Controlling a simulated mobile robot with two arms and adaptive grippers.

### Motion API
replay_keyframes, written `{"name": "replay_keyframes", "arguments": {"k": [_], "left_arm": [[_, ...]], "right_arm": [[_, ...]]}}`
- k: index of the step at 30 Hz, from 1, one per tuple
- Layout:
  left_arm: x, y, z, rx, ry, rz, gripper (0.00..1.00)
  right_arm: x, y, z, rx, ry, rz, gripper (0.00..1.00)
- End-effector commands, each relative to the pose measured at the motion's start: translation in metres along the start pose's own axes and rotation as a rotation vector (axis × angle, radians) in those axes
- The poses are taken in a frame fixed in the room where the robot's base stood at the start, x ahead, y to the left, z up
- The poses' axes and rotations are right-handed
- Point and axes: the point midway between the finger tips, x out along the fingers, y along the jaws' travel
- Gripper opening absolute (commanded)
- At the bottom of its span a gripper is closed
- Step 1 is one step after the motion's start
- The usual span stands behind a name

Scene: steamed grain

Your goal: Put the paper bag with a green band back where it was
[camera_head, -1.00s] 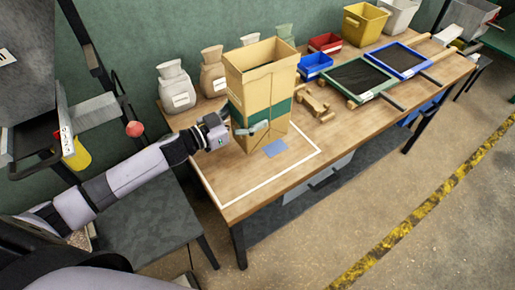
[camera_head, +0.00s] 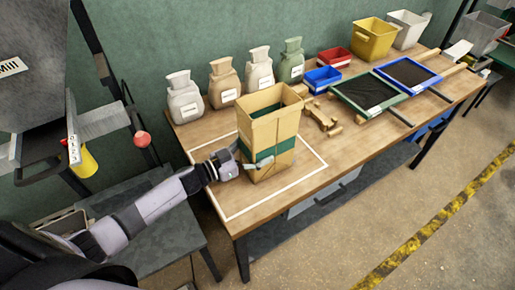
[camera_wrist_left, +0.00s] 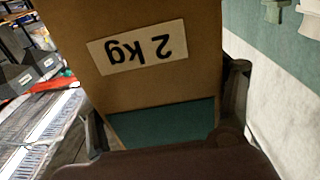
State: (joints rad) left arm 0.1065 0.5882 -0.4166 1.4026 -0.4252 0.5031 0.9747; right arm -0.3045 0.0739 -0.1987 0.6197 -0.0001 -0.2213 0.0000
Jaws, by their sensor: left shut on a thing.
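The tall tan paper bag with a green band (camera_head: 270,128) is upright and open at the top, inside the white outline (camera_head: 236,213) on the wooden table. My left gripper (camera_head: 252,160) is shut on its lower part, around the green band. I cannot tell whether its base touches the table. The left wrist view shows the bag's upside-down "2 kg" label (camera_wrist_left: 137,47) and a gripper finger on each side. The blue patch seen earlier on the table is hidden now. My right gripper is not in view.
Several filled sacks stand behind, including a grey-white one (camera_head: 184,100) and a green one (camera_head: 291,65). To the right are wooden pieces (camera_head: 321,118), a blue bin (camera_head: 322,80), and a green-framed sieve (camera_head: 368,96). The front right part of the outline is clear.

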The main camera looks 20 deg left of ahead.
Motion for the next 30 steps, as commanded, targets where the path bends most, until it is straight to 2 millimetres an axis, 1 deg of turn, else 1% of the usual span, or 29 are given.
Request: {"name": "replay_keyframes", "arguments": {"k": [2, 3, 11, 20, 23, 24, 26, 30], "left_arm": [[0.0, 0.0, 0.004, 0.0, 0.0, 0.0, 0.13], [0.0, 0.0, 0.003, 0.0, -0.001, 0.0, 0.77], [0.0, 0.0, 0.003, 0.0, -0.001, 0.0, 0.94], [0.0, 0.0, 0.002, 0.0, -0.001, 0.0, 0.95], [0.0, 0.0, -0.004, 0.0, 0.0, 0.0, 0.95], [-0.005, 0.0, 0.001, 0.0, -0.003, -0.001, 0.95], [-0.014, 0.0, 0.002, 0.0, -0.005, -0.001, 0.95], [-0.043, 0.0, 0.003, 0.0, -0.006, 0.001, 0.95]], "right_arm": [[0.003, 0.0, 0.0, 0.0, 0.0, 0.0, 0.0], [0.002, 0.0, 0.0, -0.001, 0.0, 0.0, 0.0], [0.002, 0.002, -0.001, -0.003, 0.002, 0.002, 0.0], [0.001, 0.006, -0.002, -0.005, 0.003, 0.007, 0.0], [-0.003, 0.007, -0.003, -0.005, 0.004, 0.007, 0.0], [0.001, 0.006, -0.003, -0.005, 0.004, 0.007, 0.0], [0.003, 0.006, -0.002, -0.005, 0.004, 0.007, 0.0], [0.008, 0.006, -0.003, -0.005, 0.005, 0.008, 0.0]]}}
